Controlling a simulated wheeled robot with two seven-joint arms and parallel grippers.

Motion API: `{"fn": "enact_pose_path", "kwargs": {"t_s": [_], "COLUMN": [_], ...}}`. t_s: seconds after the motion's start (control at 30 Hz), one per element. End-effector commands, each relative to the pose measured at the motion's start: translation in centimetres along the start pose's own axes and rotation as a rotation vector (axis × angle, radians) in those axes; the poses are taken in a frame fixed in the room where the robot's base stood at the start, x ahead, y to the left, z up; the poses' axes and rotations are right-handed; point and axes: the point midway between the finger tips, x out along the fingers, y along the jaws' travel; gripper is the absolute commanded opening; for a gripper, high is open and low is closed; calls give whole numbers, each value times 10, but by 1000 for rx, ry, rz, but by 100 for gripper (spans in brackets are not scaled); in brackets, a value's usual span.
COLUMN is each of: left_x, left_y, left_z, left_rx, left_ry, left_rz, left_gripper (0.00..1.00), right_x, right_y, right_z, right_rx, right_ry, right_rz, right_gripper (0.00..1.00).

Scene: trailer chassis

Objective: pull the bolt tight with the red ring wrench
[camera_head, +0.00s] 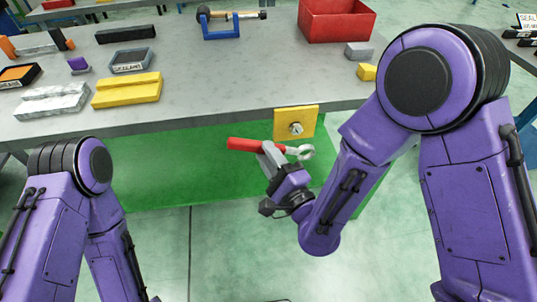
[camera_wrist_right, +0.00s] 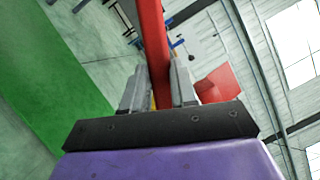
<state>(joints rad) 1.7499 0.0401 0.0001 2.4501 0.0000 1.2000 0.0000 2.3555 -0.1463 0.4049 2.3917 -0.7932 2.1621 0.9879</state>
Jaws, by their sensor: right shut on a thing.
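The red ring wrench (camera_head: 244,144) is held roughly level in front of the table's front edge in the head view. Its red handle points left and its grey ring end (camera_head: 305,152) points right. My right gripper (camera_head: 268,152) is shut on the handle, and the right wrist view shows the red handle (camera_wrist_right: 153,45) between the fingers (camera_wrist_right: 158,88). The bolt (camera_head: 295,129) sits in a yellow plate (camera_head: 281,122) on the table's front. The ring appears just below and right of the bolt, apart from it in the picture; the depth gap is unclear. My left gripper is out of view.
The grey table (camera_head: 210,88) carries a yellow block (camera_head: 127,90), a silver block (camera_head: 50,101), a labelled tray (camera_head: 132,61), a blue stand (camera_head: 221,27) and a red bin (camera_head: 337,20). A green panel (camera_head: 190,168) lies below the tabletop. My right arm fills the right side.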

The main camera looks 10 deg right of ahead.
Motion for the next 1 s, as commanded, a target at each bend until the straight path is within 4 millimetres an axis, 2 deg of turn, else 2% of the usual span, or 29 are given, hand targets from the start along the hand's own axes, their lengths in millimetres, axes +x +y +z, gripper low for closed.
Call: {"fn": "enact_pose_path", "kwargs": {"t_s": [0.17,0.7,1.0], "left_x": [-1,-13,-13], "left_y": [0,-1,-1], "left_z": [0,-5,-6], "left_rx": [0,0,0], "left_ry": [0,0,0], "left_rz": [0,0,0], "left_gripper": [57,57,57], "right_x": [0,54,61], "right_y": [-1,-1,-1], "right_z": [5,-18,-20], "right_rx": [3,2,1], "right_ry": [1,2,1], "right_rz": [1,1,2], "right_gripper": [0,0,0]}}
